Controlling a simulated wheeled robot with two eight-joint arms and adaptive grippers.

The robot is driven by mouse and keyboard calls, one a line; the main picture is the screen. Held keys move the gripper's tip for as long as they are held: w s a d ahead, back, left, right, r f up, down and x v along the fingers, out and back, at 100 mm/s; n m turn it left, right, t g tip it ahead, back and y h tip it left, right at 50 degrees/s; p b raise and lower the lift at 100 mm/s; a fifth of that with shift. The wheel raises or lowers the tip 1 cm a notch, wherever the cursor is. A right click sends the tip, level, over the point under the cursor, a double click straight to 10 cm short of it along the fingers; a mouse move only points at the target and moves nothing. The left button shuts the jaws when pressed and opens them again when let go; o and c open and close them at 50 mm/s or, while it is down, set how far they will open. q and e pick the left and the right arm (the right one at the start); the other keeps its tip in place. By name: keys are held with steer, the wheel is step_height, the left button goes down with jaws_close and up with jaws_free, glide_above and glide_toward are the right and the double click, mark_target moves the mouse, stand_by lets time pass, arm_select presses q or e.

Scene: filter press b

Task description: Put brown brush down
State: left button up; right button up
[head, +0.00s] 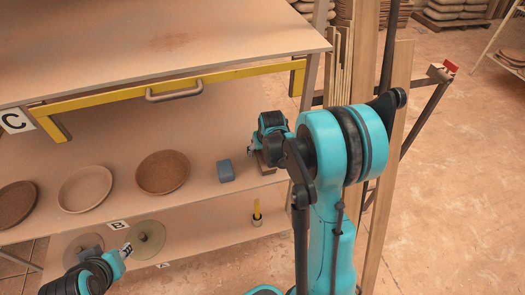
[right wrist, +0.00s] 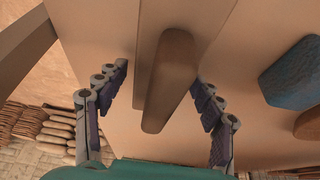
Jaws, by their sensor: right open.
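The brown brush (right wrist: 172,80) shows in the right wrist view as a long brown block over a paler flat strip. It lies between the spread fingers of my right gripper (right wrist: 158,112), with gaps on both sides. In the head view the brown brush (head: 266,166) is at the right end of the middle shelf, partly hidden by my right gripper (head: 254,150). It appears to rest on the shelf. My left gripper (head: 126,252) is at the lower left, in front of the lower shelf; its fingers are too small to read.
A blue block (head: 226,171) sits left of the brush on the middle shelf (head: 205,150). Several round dishes (head: 162,172) stand further left. A yellow bar with a grey handle (head: 174,91) hangs above. A yellow-handled tool (head: 257,212) stands on the lower shelf. Posts (head: 395,130) rise at the right.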

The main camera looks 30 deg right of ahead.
steer(key=p+v, duration=0.2)
steer(key=v, duration=0.5)
steer(key=s+a+r+n+t, duration=0.1)
steer(key=s+a+r, duration=0.3)
steer(key=s+a, duration=0.3)
steer(key=s+a+r+n+t+y, duration=0.1)
steer(key=s+a+r+t, duration=0.1)
steer(key=s+a+r, duration=0.3)
steer(key=s+a, duration=0.3)
steer(key=s, duration=0.3)
steer(key=shift+n, duration=0.4)
steer(key=shift+r, duration=0.1)
